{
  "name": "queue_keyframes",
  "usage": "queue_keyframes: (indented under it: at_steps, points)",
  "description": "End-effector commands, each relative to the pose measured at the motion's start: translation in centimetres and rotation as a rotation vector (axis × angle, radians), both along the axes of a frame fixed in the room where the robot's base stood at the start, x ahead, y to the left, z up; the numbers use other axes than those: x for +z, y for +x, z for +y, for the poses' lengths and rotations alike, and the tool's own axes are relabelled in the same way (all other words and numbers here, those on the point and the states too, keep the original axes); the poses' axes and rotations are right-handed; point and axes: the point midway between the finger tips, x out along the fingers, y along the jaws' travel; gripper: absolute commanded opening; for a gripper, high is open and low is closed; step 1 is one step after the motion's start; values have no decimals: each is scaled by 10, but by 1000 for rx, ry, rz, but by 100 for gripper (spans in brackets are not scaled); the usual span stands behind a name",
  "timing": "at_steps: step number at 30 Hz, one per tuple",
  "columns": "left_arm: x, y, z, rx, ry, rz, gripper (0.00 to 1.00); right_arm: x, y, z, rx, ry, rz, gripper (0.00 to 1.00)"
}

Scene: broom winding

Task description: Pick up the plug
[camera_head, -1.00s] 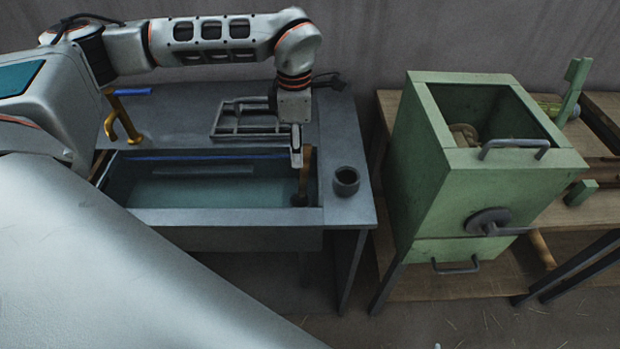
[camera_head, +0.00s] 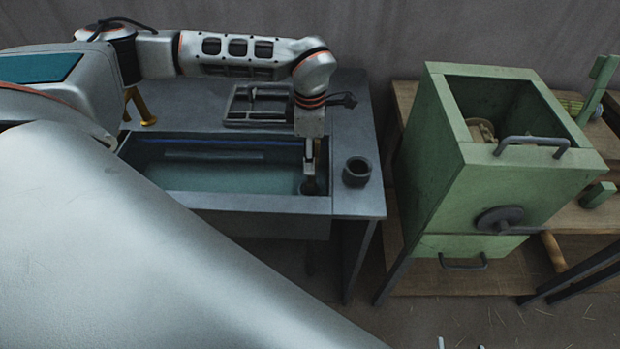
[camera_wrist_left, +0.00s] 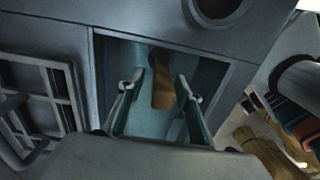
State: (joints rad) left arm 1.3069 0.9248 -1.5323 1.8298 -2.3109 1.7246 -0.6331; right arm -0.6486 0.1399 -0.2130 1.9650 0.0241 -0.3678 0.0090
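The plug (camera_head: 310,188) stands in the right end of the sink (camera_head: 200,203); its dark base shows in the head view, while its brown handle is mostly hidden by my left gripper (camera_head: 310,158). In the left wrist view the brown handle of the plug (camera_wrist_left: 163,92) lies between the two spread fingers of my left gripper (camera_wrist_left: 160,84). Gaps show on both sides of the handle, so the fingers are open around it and not closed on it. My right gripper is in neither view.
A dark cup (camera_head: 357,171) stands on the counter right of the sink. A grey rack (camera_head: 258,105) lies behind the sink. A green box (camera_head: 490,190) with handles stands further right. A brass tap (camera_head: 141,108) is at the sink's left.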

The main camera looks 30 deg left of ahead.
Motion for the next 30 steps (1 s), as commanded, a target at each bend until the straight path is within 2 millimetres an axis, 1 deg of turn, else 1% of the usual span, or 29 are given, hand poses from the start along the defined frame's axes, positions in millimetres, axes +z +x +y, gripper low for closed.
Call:
queue_keyframes:
  at_steps: [2, 3, 5, 6, 7, 17, 22, 26, 30]
  points:
    - [0, 0, 0, 0, 0, 0, 35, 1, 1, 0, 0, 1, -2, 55]
    - [0, 0, 0, 0, 0, 0, 32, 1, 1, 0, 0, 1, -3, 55]
    - [0, 0, 0, 0, 0, 0, 17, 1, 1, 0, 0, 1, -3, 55]
    - [0, 0, 0, 0, 0, 0, 6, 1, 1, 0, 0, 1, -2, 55]
    - [0, 0, 0, 0, 0, 0, 0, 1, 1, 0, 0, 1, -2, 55]
    - [1, 0, 0, 0, -1, -1, 0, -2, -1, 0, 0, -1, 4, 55]
    - [8, 1, 0, 0, 0, -1, 0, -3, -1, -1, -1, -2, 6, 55]
    - [23, 1, 0, 0, -1, -4, 0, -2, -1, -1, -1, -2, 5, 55]
    - [50, 2, 0, 1, 0, -6, 0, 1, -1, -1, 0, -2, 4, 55]
